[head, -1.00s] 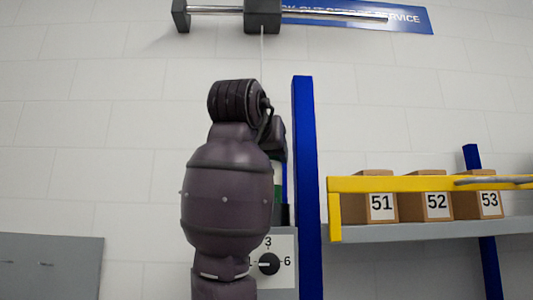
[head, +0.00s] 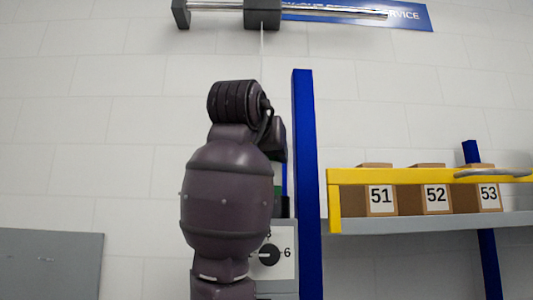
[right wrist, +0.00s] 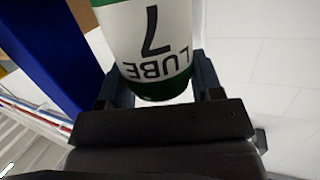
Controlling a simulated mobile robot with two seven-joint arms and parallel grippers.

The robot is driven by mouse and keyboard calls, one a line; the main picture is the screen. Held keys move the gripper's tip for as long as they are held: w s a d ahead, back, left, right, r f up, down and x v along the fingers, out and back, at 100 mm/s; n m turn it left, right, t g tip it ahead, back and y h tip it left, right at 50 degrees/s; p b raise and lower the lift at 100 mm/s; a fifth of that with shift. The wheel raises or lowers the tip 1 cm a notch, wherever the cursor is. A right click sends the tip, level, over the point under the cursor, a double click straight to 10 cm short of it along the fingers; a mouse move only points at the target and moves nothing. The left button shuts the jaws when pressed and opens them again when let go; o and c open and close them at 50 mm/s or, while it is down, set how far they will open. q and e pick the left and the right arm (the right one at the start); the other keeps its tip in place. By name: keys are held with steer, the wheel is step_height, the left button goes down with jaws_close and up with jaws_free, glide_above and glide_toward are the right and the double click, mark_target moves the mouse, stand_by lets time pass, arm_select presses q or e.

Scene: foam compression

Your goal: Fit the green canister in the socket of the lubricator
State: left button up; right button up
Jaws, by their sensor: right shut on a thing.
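The green canister (right wrist: 156,50) has a white label reading "LUBE 7" and fills the gap between the fingers of my right gripper (right wrist: 160,80) in the right wrist view. The gripper is shut on it. In the head view my right arm hides most of the canister; a thin green strip (head: 278,194) shows just right of the arm. Directly below it is a black part (head: 282,208), above the lubricator's pale panel (head: 284,272) with a black dial. I cannot tell whether canister and black part touch; the socket opening is hidden. My left gripper is not in view.
A blue post (head: 307,180) stands close to the right of my right arm. Further right is a grey shelf (head: 430,223) with a yellow rail (head: 390,176) and boxes numbered 51, 52 and 53. A grey panel (head: 50,265) is at lower left.

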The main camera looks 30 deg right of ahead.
steer(key=shift+f, duration=0.3)
steer(key=o, duration=1.4)
steer(key=shift+w, duration=0.1)
steer(key=b+v, duration=0.1)
steer(key=v, duration=1)
steer(key=shift+b, duration=0.4)
